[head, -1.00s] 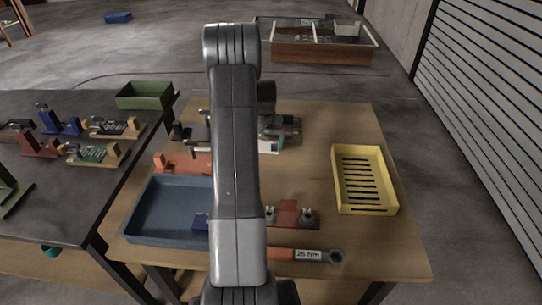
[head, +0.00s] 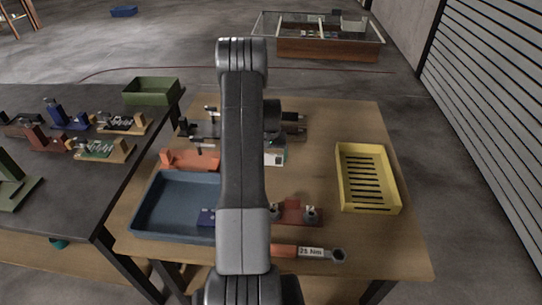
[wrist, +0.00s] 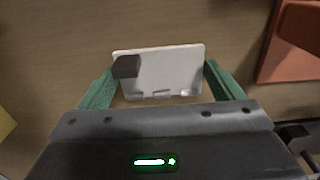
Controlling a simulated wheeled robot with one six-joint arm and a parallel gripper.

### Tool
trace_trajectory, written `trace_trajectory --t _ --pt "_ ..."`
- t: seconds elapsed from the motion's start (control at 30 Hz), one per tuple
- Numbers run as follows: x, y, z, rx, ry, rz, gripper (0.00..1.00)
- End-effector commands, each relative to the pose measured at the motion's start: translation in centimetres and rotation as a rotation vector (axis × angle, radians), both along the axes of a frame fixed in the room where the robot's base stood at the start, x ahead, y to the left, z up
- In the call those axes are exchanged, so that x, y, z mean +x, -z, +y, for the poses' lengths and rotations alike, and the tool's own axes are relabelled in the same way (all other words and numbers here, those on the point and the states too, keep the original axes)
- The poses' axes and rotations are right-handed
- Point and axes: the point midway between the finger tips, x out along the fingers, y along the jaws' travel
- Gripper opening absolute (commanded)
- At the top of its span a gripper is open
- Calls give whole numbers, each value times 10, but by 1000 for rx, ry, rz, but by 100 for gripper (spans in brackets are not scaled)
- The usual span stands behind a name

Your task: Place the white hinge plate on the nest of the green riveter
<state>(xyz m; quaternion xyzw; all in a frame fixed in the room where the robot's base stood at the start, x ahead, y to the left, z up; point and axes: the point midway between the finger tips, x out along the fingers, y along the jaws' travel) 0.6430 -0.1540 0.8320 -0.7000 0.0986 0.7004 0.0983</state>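The white hinge plate (wrist: 165,72) sits between my gripper's two green fingers in the wrist view, its side edges against the fingertips. A small dark square shows on its upper left part. My gripper (wrist: 160,72) appears shut on it. The white plate (head: 274,158) also shows in the head view, just right of my arm over the wooden table; my arm hides most of the gripper there. A green upright device on a flat base (head: 12,178), seemingly the green riveter, stands at the left edge of the dark table. It is partly cut off, and I cannot make out its nest.
Blue (head: 58,114) and red (head: 38,138) devices and small wooden-based fixtures (head: 105,150) crowd the dark table (head: 75,205). A blue tray (head: 160,207), orange fixture (head: 188,160), yellow slotted tray (head: 368,178) and torque wrench (head: 310,252) lie on the wooden table. A green bin (head: 150,90) stands behind.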

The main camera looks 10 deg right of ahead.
Motion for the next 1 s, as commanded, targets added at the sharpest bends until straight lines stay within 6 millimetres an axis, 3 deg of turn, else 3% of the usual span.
trace_trajectory --t 0.27,0.47,1.0 --pt "0 0 0 0 0 0 100" --pt "1 -11 0 0 0 -3 100" --pt "1 -111 0 -1 0 -3 100"
